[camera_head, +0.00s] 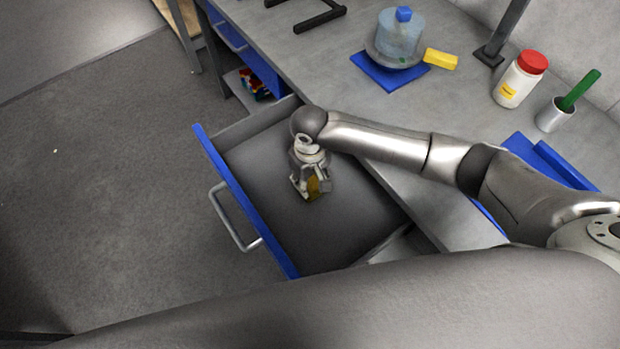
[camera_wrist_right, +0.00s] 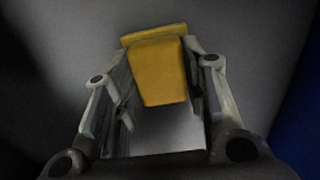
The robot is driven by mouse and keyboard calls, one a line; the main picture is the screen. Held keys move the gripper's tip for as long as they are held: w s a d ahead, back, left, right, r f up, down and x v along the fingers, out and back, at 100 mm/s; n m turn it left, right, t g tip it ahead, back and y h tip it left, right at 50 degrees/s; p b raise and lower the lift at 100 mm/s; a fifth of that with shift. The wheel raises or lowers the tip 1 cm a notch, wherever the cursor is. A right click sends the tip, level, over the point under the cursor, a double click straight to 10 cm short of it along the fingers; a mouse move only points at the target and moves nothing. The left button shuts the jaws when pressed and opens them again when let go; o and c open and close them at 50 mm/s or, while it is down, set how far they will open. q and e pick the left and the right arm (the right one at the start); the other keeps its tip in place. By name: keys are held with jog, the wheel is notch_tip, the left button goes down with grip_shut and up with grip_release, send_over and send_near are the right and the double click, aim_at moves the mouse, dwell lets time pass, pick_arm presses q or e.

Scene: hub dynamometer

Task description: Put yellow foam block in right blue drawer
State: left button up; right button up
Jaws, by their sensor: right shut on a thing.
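My right gripper (camera_head: 312,188) reaches down inside the open drawer with a blue front (camera_head: 243,200). It is shut on a yellow foam block (camera_head: 315,187). In the right wrist view the block (camera_wrist_right: 158,70) sits between the two fingers of the gripper (camera_wrist_right: 155,85). The grey drawer floor lies below it; I cannot tell whether the block touches the floor. The drawer is pulled out from under the grey workbench and is otherwise empty where I can see. My left gripper is not in view.
On the workbench (camera_head: 310,60) stand a blue-topped clear vessel (camera_head: 398,38) on a blue mat (camera_head: 375,75), another yellow block (camera_head: 440,59), a red-lidded jar (camera_head: 520,80) and a cup with a green handle (camera_head: 555,115). A drawer handle (camera_head: 232,222) juts out over clear floor.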

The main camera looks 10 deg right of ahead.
aim_at(310, 181)
jog(key=o, duration=1)
jog(key=shift+r, duration=0.1)
notch_tip(310, 181, up, 12)
jog(key=p, duration=0.1)
